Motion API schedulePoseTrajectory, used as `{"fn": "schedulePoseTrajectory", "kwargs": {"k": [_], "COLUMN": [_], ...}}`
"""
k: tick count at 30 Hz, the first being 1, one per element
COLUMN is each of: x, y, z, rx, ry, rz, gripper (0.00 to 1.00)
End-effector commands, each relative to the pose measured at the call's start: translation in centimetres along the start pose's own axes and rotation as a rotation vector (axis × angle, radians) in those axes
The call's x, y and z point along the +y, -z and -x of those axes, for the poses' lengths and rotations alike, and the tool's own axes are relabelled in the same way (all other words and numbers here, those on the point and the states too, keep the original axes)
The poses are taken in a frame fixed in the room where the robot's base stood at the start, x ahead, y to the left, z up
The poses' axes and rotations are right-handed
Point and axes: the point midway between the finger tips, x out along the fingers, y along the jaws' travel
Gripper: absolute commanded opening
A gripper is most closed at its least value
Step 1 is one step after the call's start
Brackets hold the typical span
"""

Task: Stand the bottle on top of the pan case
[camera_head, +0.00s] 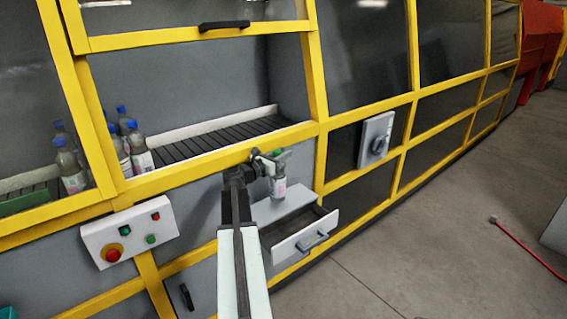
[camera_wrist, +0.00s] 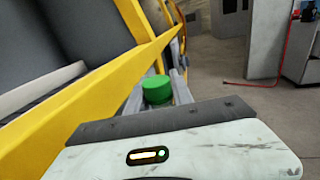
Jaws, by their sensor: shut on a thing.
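My gripper (camera_head: 272,163) is shut on a clear bottle (camera_head: 279,187) with a green cap and a pale label. The bottle hangs close to upright. In the wrist view its green cap (camera_wrist: 157,90) shows between the fingers, and the body below is hidden. The light grey case with a drawer (camera_head: 282,204), which looks like the pan case, is on the machine's lower front. The bottle's base appears over the back part of the case top; I cannot tell whether it touches.
The case's drawer (camera_head: 305,238) is pulled out. A yellow frame beam (camera_head: 210,160) runs just behind my gripper. Several blue-capped bottles (camera_head: 140,150) stand inside by a roller conveyor (camera_head: 205,140). A control box (camera_head: 128,232) is at left and a grey switch box (camera_head: 376,138) at right.

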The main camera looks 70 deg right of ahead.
Motion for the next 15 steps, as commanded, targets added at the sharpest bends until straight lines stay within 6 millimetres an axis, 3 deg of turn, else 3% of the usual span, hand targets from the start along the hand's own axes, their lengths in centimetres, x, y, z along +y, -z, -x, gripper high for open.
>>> {"fn": "schedulePoseTrajectory", "kwargs": {"k": [3, 8, 15], "x": [0.6, 0.6, 0.5], "y": [0.1, 0.2, 3.6], "z": [-1.1, -1.2, -1.2], "rx": [-0.001, -0.001, -0.001], "ry": [0.000, 0.000, 0.001], "rz": [0.001, 0.001, 0.001], "gripper": [0.00, 0.00, 0.00]}}
